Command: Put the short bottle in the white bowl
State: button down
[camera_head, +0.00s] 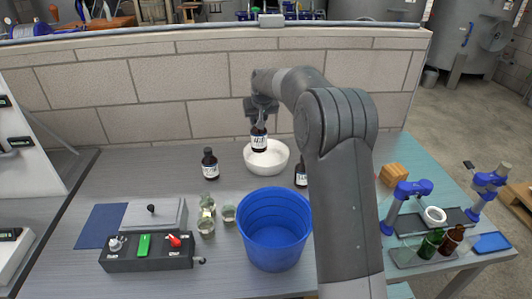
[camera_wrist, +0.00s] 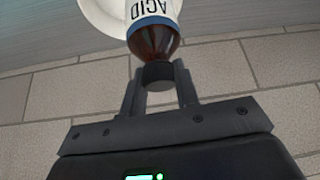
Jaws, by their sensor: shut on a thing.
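My gripper (camera_head: 261,112) is shut on a dark brown bottle (camera_head: 259,139) with a white and blue label. In the wrist view the bottle (camera_wrist: 154,38) hangs with its black cap between the fingers (camera_wrist: 159,86), and its label reads "ACID". The white bowl (camera_head: 280,164) stands on the bench; the held bottle overlaps its back left part in the head view. Whether the bottle touches the bowl, I cannot tell. The bowl's rim (camera_wrist: 97,14) shows behind the bottle in the wrist view.
One similar bottle (camera_head: 210,164) stands left of the bowl, another (camera_head: 301,175) right of it, partly behind my arm. A blue bucket (camera_head: 274,229) stands in front. Small jars (camera_head: 206,226), a control box (camera_head: 147,256) and a brick wall (camera_head: 165,85) surround the work area.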

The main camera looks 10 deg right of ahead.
jog(key=d, duration=0.1)
jog(key=w+d, duration=0.1)
jog(key=shift+d, duration=0.4)
notch_tip(320, 180, down, 10)
jog(key=shift+d, duration=0.2)
jog(key=c, duration=1.1)
grip_release()
jog(key=shift+f, duration=0.1)
